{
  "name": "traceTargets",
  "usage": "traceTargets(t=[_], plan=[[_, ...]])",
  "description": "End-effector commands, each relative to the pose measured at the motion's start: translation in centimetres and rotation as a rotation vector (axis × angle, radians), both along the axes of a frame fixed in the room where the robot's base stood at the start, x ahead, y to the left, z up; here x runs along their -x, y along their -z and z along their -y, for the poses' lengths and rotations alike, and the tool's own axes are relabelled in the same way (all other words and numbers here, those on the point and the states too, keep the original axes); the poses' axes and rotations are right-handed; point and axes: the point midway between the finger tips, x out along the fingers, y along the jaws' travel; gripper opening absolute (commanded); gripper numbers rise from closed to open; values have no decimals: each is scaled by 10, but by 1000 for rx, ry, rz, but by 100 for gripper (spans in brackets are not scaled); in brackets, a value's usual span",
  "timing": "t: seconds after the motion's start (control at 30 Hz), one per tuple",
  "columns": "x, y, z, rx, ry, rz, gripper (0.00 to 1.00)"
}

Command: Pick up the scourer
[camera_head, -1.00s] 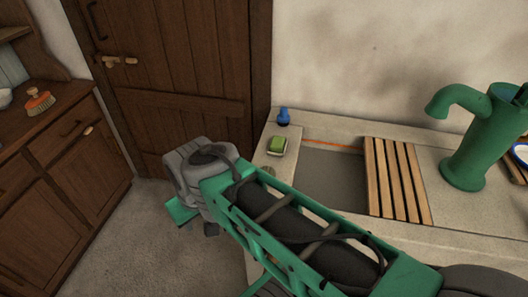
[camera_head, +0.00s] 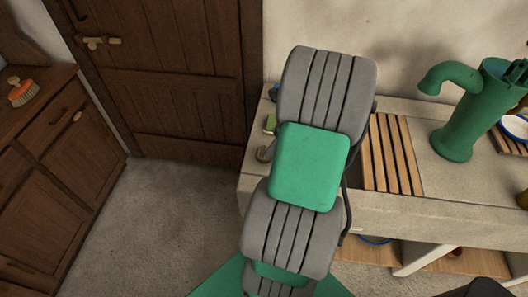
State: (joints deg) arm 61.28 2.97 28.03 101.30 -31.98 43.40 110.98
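A small green block, which looks like the scourer (camera_head: 270,123), lies at the left end of the stone sink counter (camera_head: 420,205). Only its left part shows, because my arm crosses in front of it. My arm's grey and green links rise through the middle of the picture and cover most of the sink basin. My gripper is not visible, so I cannot see its fingers or whether it holds anything.
A small round grey item (camera_head: 264,153) sits near the counter's left edge. A slatted wooden rack (camera_head: 392,155) and a green hand pump (camera_head: 462,120) stand to the right. The floor between is clear.

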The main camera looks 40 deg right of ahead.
Motion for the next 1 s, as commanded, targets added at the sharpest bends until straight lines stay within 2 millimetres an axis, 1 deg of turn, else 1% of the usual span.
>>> traceTargets(t=[0.03, 0.27, 0.4, 0.5, 0.67, 0.77, 1.0], plan=[[-2, 7, -2, -5, 2, -2, 81], [-12, 38, -11, -4, -3, -4, 81], [-20, 61, -16, -1, -3, -3, 81], [-22, 68, -17, 0, -4, -2, 81], [-22, 68, -16, 1, -3, -2, 81], [-22, 68, -16, 1, -3, -2, 74], [-22, 68, -16, 2, -3, -2, 55]])
